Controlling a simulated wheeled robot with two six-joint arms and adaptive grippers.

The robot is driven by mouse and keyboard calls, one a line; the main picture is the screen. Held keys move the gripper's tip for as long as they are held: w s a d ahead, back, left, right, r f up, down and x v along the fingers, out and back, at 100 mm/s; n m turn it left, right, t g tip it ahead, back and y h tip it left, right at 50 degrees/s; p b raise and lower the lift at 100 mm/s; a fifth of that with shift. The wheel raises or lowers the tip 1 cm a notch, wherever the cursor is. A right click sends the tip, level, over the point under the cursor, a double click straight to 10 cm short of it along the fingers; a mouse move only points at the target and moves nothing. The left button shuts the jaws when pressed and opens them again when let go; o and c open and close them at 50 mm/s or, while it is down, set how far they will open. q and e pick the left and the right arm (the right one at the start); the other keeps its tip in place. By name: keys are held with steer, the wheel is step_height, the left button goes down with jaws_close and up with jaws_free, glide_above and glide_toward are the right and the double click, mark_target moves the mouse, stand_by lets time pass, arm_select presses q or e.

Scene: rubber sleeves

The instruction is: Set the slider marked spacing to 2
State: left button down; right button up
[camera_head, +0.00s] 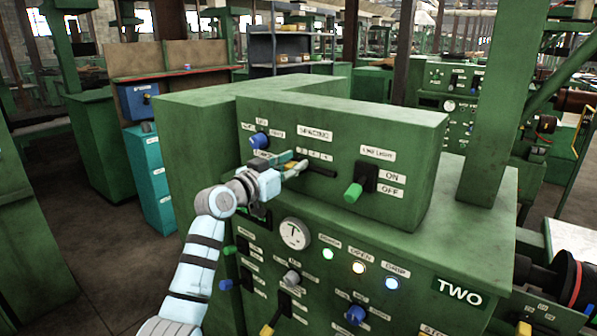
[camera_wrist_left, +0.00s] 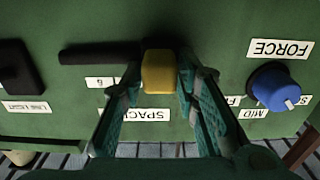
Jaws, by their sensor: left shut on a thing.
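The spacing slider is on the front of a green control box (camera_head: 400,130), under the white label "SPACING" (camera_head: 315,133). Its dark slot (camera_head: 322,172) runs sideways, with small number labels above it that are too small to read surely. My left gripper (camera_head: 294,168) is at the slot's left part. In the left wrist view, which is turned over, the yellow slider knob (camera_wrist_left: 158,72) sits between the fingers of my left gripper (camera_wrist_left: 157,85), shut on it. The slot (camera_wrist_left: 100,53) runs free to the left there. The fingers hide the labels by the knob. My right gripper is out of view.
Right of the slot is a green-handled lamp light switch (camera_head: 354,192) with ON and OFF labels. A blue force knob (camera_head: 260,140) is at the upper left, close to my gripper. A gauge (camera_head: 295,233) and lit lamps are on the panel below.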

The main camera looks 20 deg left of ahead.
arm_select(q)
steer(key=c, duration=1.6)
jaws_free()
steer(key=shift+a+r, duration=0.1)
steer(key=shift+o, duration=1)
steer(key=shift+a, duration=0.25)
steer(key=v, duration=1.2)
